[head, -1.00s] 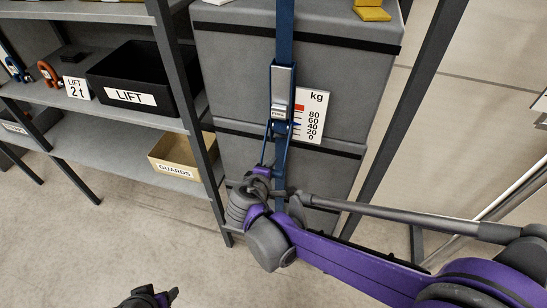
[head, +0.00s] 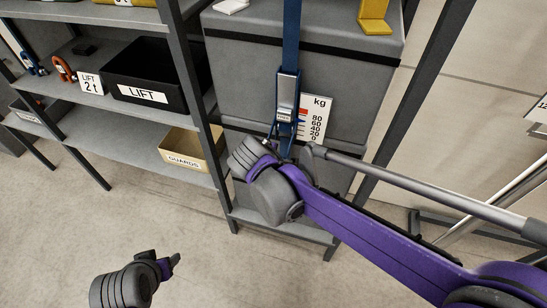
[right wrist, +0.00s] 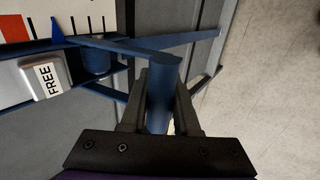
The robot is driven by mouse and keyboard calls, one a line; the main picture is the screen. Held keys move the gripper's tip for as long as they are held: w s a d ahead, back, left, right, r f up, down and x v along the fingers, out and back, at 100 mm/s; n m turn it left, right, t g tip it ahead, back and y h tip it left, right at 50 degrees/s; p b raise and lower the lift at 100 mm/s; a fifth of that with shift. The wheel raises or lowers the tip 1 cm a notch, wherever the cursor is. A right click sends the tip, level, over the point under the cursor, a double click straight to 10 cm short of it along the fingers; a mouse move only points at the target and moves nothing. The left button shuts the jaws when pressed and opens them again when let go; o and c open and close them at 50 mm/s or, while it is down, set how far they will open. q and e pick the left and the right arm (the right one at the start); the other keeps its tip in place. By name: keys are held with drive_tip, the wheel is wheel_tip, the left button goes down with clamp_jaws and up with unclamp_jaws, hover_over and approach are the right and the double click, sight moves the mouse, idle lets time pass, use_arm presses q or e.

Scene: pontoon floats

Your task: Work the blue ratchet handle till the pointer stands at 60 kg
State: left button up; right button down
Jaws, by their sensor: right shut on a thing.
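The blue ratchet (head: 287,95) hangs on a blue strap (head: 291,40) down the front of a grey stack. In the right wrist view, my right gripper (right wrist: 162,98) is shut around the round end of the blue handle (right wrist: 165,70). A silver tab marked FREE (right wrist: 42,78) sits beside it. The white kg scale (head: 317,119) runs from 0 to 80 with a red patch on top. In the right wrist view the blue pointer (right wrist: 58,27) stands by the ticks near the red patch; its number cannot be read. My left gripper (head: 174,262) is low, away from the ratchet, its jaws unclear.
A grey shelf (head: 140,145) on the left holds a black LIFT bin (head: 150,75), a GUARDS box (head: 192,150) and shackles. A dark post (head: 205,110) stands between shelf and stack. The floor (head: 80,240) around my left gripper is clear.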

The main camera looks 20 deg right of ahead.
drive_tip(key=shift+s, duration=0.1)
idle(0.3)
drive_tip(key=c, duration=1)
unclamp_jaws()
drive_tip(key=shift+a, duration=0.1)
drive_tip(key=o, duration=0.3)
drive_tip(key=shift+s+a+r, duration=0.1)
drive_tip(key=shift+s+r, duration=0.05)
drive_tip(key=shift+s, duration=0.05)
drive_tip(key=shift+o, duration=0.2)
drive_tip(key=shift+w, duration=0.1)
drive_tip(key=v, duration=1)
drive_tip(key=shift+s+r+p, duration=0.25)
drive_tip(key=shift+p, duration=0.05)
drive_tip(key=shift+a, duration=0.1)
